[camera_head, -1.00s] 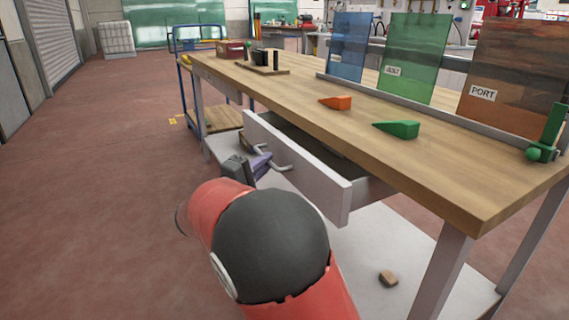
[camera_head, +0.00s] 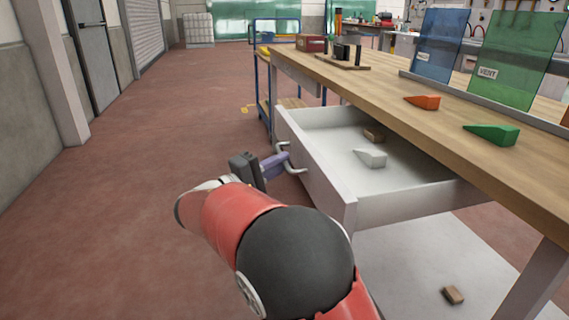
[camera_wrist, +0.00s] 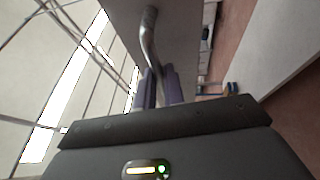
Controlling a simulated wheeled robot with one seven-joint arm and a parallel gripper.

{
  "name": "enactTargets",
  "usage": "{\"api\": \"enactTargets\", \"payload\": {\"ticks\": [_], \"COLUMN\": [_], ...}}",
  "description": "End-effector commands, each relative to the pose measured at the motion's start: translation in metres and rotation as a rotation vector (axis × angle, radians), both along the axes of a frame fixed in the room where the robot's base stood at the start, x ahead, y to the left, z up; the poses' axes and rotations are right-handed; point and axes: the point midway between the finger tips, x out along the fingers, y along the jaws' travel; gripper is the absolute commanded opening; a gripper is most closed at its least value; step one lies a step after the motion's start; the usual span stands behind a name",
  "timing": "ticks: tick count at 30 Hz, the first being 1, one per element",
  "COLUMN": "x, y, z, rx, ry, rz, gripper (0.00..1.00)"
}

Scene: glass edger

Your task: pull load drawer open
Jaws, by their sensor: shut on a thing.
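The load drawer (camera_head: 318,176) is a white drawer under the wooden workbench, and it stands well out from the bench. Inside it lie a pale wedge (camera_head: 371,158) and a small brown block (camera_head: 374,135). My gripper (camera_head: 277,163) is at the drawer's bent metal handle (camera_head: 292,167), on the left part of the front, with its purple fingers shut on it. In the wrist view the handle (camera_wrist: 148,40) runs down to the fingers (camera_wrist: 160,88), which hide where they meet it.
The workbench top (camera_head: 400,105) carries an orange wedge (camera_head: 423,102), a green wedge (camera_head: 491,134) and upright coloured glass panes (camera_head: 437,45). A brown block (camera_head: 453,295) lies on the lower shelf. A blue-framed cart (camera_head: 258,85) stands beyond. The floor to the left is clear.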

Motion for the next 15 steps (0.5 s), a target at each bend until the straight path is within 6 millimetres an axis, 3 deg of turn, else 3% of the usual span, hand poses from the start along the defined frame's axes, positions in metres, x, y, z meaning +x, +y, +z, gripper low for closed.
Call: {"api": "enactTargets", "payload": {"ticks": [8,9,13,15], "x": [0.0001,0.0001,0.0001,0.0001], "y": [0.0004,0.0004,0.0001,0.0001], "z": [-0.0012,-0.0012,-0.0008,-0.0006], "rx": [0.000,0.000,0.000,0.000], "ry": [0.003,0.003,0.002,0.002], "rz": [0.000,0.000,0.001,0.001], "gripper": [0.00,0.16,0.32,0.32]}}
